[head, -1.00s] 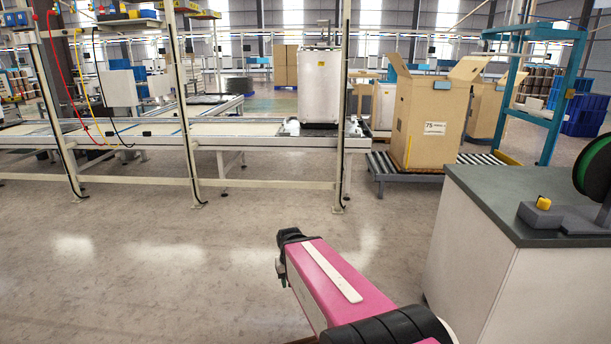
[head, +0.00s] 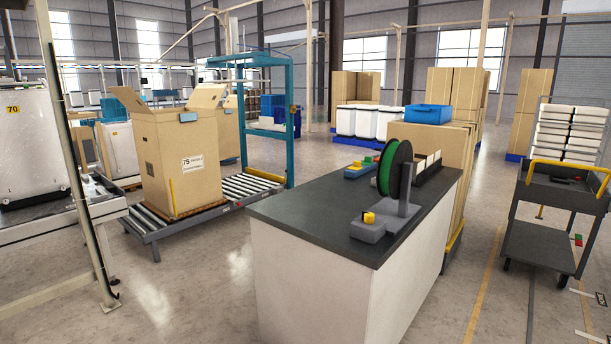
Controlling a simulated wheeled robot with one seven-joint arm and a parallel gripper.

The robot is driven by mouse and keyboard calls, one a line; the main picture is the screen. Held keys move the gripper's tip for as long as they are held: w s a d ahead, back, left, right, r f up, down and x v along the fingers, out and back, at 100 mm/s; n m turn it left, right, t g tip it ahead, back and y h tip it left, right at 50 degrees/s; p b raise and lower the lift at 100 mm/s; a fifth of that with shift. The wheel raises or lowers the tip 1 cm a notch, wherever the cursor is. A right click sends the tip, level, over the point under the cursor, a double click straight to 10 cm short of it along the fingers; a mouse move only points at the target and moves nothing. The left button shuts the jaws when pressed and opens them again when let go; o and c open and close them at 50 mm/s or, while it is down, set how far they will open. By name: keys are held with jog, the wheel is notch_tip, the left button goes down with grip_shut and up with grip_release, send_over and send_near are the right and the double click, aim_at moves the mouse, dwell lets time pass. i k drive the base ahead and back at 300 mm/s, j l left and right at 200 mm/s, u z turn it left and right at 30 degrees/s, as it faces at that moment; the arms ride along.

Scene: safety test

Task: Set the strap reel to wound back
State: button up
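The strap reel (head: 395,170) stands upright on a grey stand at the right part of a dark counter top (head: 310,212) in the head view. It has a black flange and a green rim. A grey base block with a yellow knob (head: 369,217) sits in front of it on the counter. Whether the reel is wound back cannot be told from here. My gripper is not in view.
A blue and yellow item (head: 361,168) lies behind the reel on the counter. A roller conveyor with an open carton (head: 183,160) stands to the left. A dark trolley (head: 555,210) stands at the right. Open floor lies left of the counter and between counter and trolley.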

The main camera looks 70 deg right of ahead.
aim_at(390, 168)
jog(key=z, duration=0.4)
jog(key=i+z, duration=0.1)
jog(key=z, duration=0.35)
jog(key=j+z, duration=0.1)
jog(key=z, duration=0.3)
jog(key=i+z, duration=0.1)
jog(key=z, duration=2.35)
jog(key=j, duration=1.25)
